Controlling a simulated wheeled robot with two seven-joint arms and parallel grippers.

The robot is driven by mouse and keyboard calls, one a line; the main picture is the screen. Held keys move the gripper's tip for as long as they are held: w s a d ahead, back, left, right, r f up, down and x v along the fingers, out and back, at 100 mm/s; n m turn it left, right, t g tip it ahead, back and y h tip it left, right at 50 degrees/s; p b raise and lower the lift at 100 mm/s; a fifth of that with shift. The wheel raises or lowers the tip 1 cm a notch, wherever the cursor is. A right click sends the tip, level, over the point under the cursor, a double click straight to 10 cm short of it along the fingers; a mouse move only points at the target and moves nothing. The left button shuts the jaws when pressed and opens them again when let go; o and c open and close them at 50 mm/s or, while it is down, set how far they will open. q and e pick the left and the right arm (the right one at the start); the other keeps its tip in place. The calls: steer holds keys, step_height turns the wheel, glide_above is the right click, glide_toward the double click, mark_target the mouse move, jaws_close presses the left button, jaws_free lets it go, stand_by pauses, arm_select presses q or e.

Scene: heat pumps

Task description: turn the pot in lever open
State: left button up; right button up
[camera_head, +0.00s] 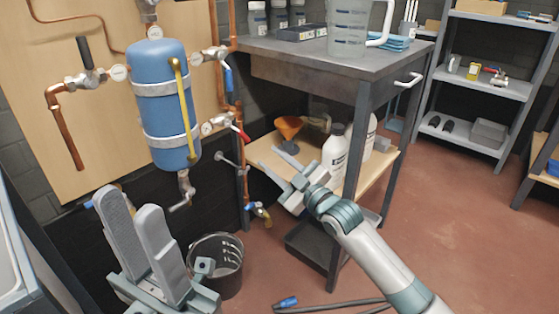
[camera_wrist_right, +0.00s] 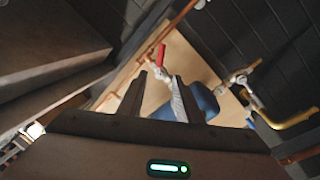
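The blue pot (camera_head: 165,105) is mounted upright on the wooden panel, with copper pipes and valves around it. A red lever (camera_head: 241,133) points right and down at the pot's lower right; it also shows in the right wrist view (camera_wrist_right: 161,55). A blue lever (camera_head: 228,78) hangs down at the upper right, and a black lever (camera_head: 85,52) stands up at the left. I cannot tell which one is the pot in lever. My right gripper (camera_head: 284,170) is open and empty, apart from the red lever, fingers towards the panel. My left gripper (camera_head: 134,203) is open and empty below the pot.
A dark metal table (camera_head: 330,62) with a lower shelf (camera_head: 270,163) holding bottles and an orange funnel (camera_head: 289,127) stands close to my right gripper. A bucket (camera_head: 222,280) is on the floor. Grey shelves (camera_head: 490,85) stand at the back right. The red floor at right is clear.

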steer(key=shift+v, duration=1.2)
steer(key=shift+c, duration=0.6)
